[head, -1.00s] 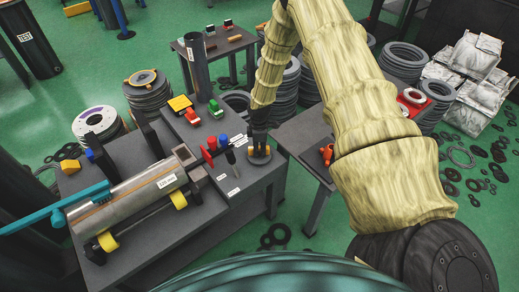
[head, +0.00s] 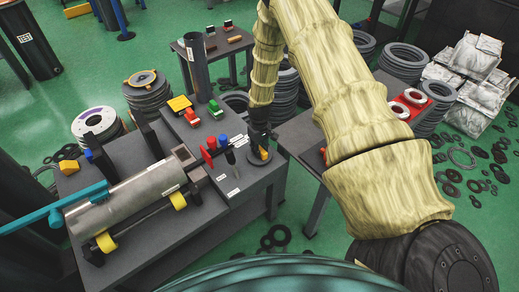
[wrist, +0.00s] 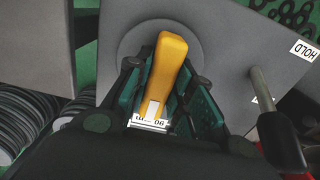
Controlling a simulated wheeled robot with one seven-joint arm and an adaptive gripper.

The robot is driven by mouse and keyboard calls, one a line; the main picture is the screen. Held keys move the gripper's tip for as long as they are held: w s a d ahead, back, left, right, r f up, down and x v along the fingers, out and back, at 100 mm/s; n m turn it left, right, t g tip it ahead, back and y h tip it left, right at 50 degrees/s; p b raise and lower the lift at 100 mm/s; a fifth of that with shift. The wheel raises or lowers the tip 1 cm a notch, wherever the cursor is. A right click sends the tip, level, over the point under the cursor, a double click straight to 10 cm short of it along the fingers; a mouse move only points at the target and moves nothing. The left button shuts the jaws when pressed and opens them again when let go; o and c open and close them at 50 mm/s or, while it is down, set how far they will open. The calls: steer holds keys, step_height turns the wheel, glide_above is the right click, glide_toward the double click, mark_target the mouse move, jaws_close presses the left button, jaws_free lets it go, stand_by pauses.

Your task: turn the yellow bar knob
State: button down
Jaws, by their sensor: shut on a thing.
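The yellow bar knob (wrist: 170,62) stands on a round grey disc (wrist: 135,30) in the wrist view, upright and leaning slightly right. My gripper (wrist: 166,92) has one green-padded finger on each side of it and is shut on it. A small white label with partly readable print lies at the knob's near end. In the head view the knob (head: 264,153) shows as a small yellow patch beside my dark gripper (head: 259,143), at the right end of the grey bench (head: 235,185). The fingers hide part of it.
Left of the gripper are red and blue knobbed levers (head: 223,141); a dark-knobbed lever (wrist: 279,138) stands close right in the wrist view. A grey pipe (head: 125,203) lies on rollers. A side table (head: 297,130) stands right of the bench.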

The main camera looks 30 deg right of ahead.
steer(key=m, duration=0.5)
steer(key=shift+w+d+r+m, duration=0.1)
steer(key=shift+m, duration=0.3)
stand_by(0.4)
steer(key=c, duration=1.2)
jaws_free()
steer(key=shift+c, duration=0.2)
steer(key=shift+r, duration=0.1)
step_height(320, 180, up, 12)
